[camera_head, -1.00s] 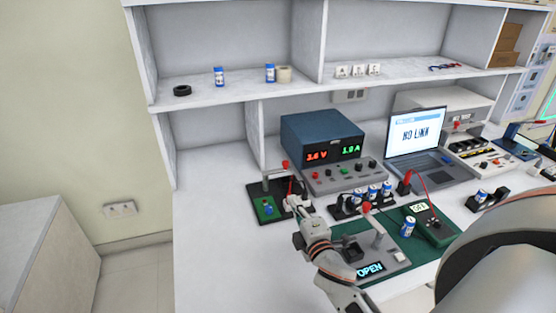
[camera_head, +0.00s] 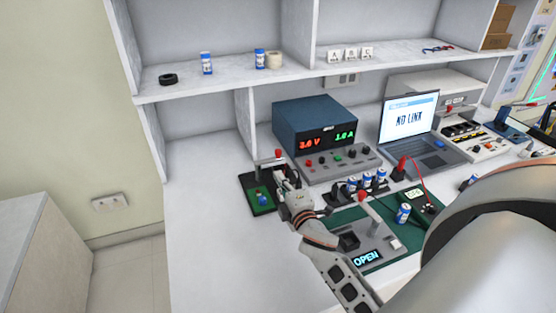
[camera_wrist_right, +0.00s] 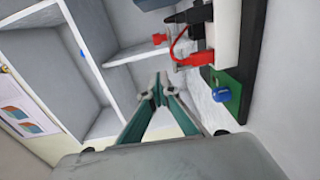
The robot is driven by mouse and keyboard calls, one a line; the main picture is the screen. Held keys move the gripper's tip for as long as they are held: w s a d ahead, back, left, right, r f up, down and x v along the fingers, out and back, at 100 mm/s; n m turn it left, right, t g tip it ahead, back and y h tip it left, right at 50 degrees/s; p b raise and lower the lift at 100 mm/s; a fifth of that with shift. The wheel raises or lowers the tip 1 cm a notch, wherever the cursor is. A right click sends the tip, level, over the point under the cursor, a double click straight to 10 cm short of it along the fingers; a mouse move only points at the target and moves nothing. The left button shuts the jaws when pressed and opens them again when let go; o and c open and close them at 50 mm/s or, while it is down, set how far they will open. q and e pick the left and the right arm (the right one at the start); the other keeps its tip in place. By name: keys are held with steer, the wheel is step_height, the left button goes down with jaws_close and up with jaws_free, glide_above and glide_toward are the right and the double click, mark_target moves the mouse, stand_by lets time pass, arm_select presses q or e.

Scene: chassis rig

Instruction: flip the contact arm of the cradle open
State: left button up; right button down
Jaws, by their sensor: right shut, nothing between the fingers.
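A small fixture with a black base and green board (camera_head: 257,197) stands at the left of the bench, with a post, a raised arm and a red knob (camera_head: 278,154). It looks like the cradle. In the right wrist view its board with a blue knob (camera_wrist_right: 221,95) shows at the right, and a red tip (camera_wrist_right: 159,39) and red wire reach left from the post. My right gripper (camera_head: 280,172) is at the fixture's right side in the head view. In the wrist view its fingers (camera_wrist_right: 160,88) are shut and empty; contact cannot be told. My left gripper is not in view.
A blue power supply (camera_head: 315,123) stands behind right of the fixture, with a laptop (camera_head: 408,122) farther right. A grey box reading OPEN (camera_head: 366,258), with a red-knobbed lever, sits in front, below several batteries. Bench left of the fixture is clear.

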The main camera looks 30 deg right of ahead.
mark_target(277, 154)
steer(key=shift+w+d+f, duration=0.1)
steer(key=shift+w+d, duration=0.7)
steer(key=shift+w, duration=0.6)
steer(key=shift+w+d, duration=0.85)
steer(key=shift+w, duration=0.55)
steer(key=shift+w+d+f, duration=0.1)
steer(key=shift+w+d, duration=0.7)
steer(key=shift+w, duration=0.6)
steer(key=shift+d, duration=0.1)
steer(key=shift+w+d, duration=0.6)
steer(key=shift+w, duration=0.15)
